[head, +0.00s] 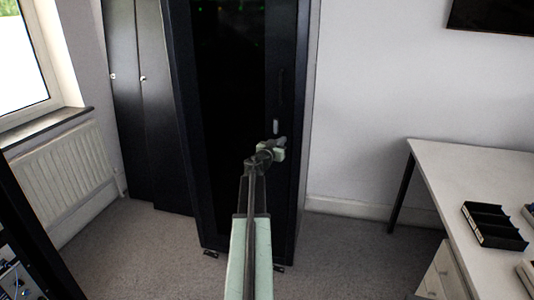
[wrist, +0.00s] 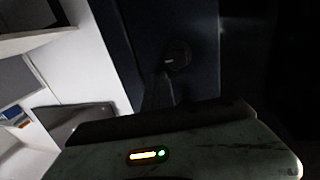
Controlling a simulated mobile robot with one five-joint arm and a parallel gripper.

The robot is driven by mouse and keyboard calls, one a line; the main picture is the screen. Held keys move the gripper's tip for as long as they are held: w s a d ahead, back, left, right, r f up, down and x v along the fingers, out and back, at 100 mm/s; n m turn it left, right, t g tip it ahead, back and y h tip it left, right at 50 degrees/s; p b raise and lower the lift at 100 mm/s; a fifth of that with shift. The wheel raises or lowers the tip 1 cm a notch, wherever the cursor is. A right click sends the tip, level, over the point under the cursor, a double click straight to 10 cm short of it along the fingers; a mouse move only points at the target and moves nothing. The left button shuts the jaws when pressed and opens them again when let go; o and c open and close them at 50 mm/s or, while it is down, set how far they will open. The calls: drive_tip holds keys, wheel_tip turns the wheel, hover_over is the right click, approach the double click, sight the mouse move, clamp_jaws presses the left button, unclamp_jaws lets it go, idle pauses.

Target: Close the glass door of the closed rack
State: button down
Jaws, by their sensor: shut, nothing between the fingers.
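The closed rack (head: 186,120) is a tall black cabinet in the middle of the head view. Its dark glass door (head: 228,90) fills the front and looks flush with the frame, though a small gap cannot be ruled out. Small green lights glow behind the glass near the top. My gripper (head: 280,143) is shut and empty, in front of the right part of the door, just below a small light handle or latch (head: 276,127). Whether it touches the door cannot be told. In the wrist view, a round dark lock (wrist: 176,56) sits on the dark door border beyond my gripper (wrist: 163,90).
A white table (head: 440,165) with a black tray (head: 492,226) stands at the right. Dark lockers (head: 140,100) and a radiator (head: 65,180) are at the left. An equipment rack (head: 25,255) stands at the lower left. Carpet right of the closed rack is clear.

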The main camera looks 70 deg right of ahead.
drive_tip(key=s+a, duration=0.1)
drive_tip(key=a, duration=1.2)
drive_tip(key=shift+s+a, duration=0.35)
